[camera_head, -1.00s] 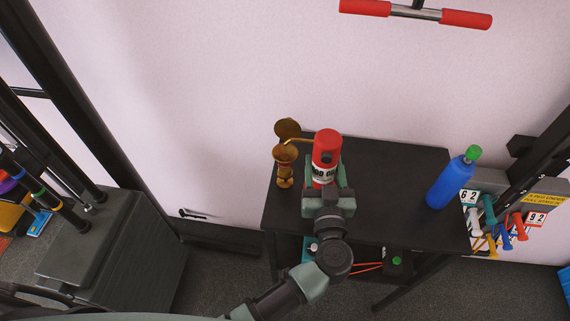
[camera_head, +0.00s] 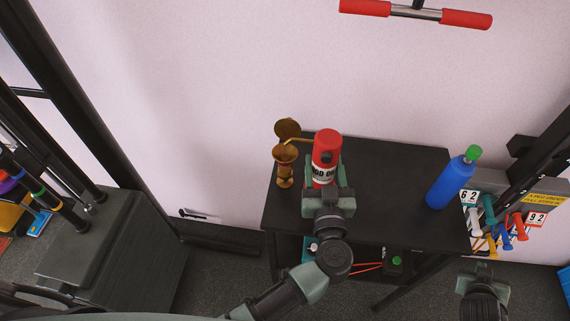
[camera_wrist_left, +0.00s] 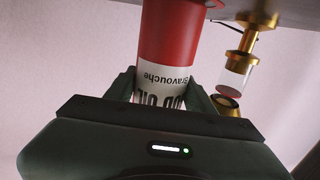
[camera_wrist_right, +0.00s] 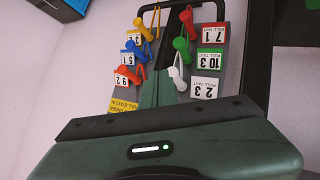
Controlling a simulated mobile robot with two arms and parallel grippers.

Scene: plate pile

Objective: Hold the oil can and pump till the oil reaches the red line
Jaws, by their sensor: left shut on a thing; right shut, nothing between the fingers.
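The red oil can (camera_head: 327,148) with a white label band stands upright on the black table. It also shows in the left wrist view (camera_wrist_left: 168,35), upside down there. My left gripper (camera_head: 326,186) is shut on the can, one finger on each side of it. My right gripper (camera_head: 484,270) is shut and empty, low at the right, away from the can.
The black table (camera_head: 395,165) has free room between the can and a blue bottle (camera_head: 449,184) with a green cap. A rack with colored handles and numbered tags (camera_head: 537,218) stands at the right. A black padded bench (camera_head: 110,240) is at the left.

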